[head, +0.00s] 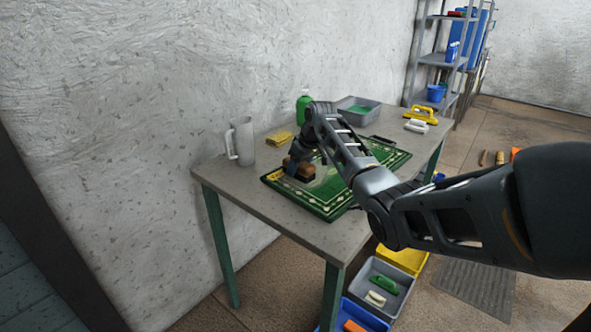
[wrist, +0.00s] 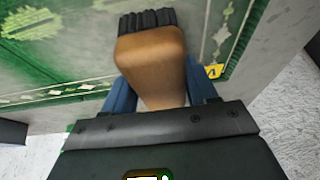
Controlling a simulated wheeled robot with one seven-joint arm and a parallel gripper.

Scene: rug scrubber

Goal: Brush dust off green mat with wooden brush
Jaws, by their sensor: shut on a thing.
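The green mat (head: 330,205) with a pale patterned border lies flat on the grey table. My gripper (head: 297,170) is over its left part, with its blue fingers shut on the wooden brush (head: 305,172). In the wrist view, the brush (wrist: 150,55) sits between the fingers (wrist: 160,92), with its dark bristles at the far end. The bristles are at the mat, but I cannot tell whether they touch it. A greyish dusty patch (head: 325,180) shows on the mat right of the brush. A pale dusty area (wrist: 85,50) also shows in the wrist view. My arm hides part of the mat.
A grey pitcher (head: 242,142) stands at the table's left. A yellow sponge (head: 279,138), green bottle (head: 303,108) and grey basin (head: 345,106) are behind the mat. A yellow-handled brush (head: 424,115) lies far right. Bins (head: 365,282) stand on the floor in front.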

